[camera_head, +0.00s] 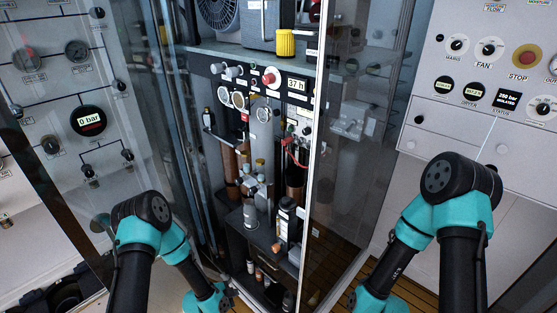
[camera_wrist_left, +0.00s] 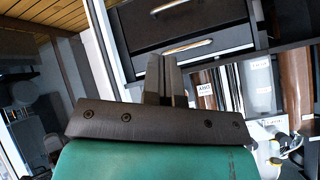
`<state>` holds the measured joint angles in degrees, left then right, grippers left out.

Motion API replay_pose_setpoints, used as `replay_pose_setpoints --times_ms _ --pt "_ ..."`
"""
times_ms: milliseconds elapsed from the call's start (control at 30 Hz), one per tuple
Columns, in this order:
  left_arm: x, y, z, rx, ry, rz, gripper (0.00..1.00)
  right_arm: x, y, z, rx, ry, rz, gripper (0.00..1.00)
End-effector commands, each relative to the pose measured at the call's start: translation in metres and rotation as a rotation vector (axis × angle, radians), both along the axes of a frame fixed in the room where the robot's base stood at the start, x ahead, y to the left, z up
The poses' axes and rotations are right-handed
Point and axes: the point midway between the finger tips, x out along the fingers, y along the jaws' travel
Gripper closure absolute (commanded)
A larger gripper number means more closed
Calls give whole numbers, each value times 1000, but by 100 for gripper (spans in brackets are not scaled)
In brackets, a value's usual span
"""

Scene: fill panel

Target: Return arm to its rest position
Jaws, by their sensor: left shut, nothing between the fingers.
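My left arm (camera_head: 143,240) comes in at the lower left of the head view, bent at its black and teal joint. Its far teal part reaches the bottom edge, in front of the cabinet's foot. In the left wrist view my left gripper (camera_wrist_left: 162,62) is shut, its dark fingers together and empty, with dark drawers behind them. My right arm (camera_head: 460,205) stands bent at the lower right in front of the grey panel. Its lower teal part (camera_head: 372,297) runs off the bottom edge, and its gripper is out of view.
An open cabinet (camera_head: 262,60) with gas cylinders, gauges and bottles stands in the middle. Its glass door (camera_head: 345,160) sticks out between my arms. Gauge panels flank it at left (camera_head: 55,75) and right (camera_head: 475,110). Drawers (camera_wrist_left: 185,50) show in the left wrist view.

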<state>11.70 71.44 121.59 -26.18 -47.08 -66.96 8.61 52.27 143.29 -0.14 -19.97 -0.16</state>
Motion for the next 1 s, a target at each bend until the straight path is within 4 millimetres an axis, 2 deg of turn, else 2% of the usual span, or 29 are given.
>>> replay_pose_setpoints --times_ms 267,400,633,800,1000 --pt "-65 26 42 -153 461 428 100 0 0 0 0 0 0 100" --pt "-105 37 65 -215 677 674 100 0 0 0 0 0 0 100" --pt "-165 47 100 -284 957 1052 100 0 0 0 0 0 0 100" --pt "-183 49 110 -300 1032 1169 100 0 0 0 0 0 0 100" --pt "-183 49 110 -302 1036 1177 100 0 0 0 0 0 0 100"
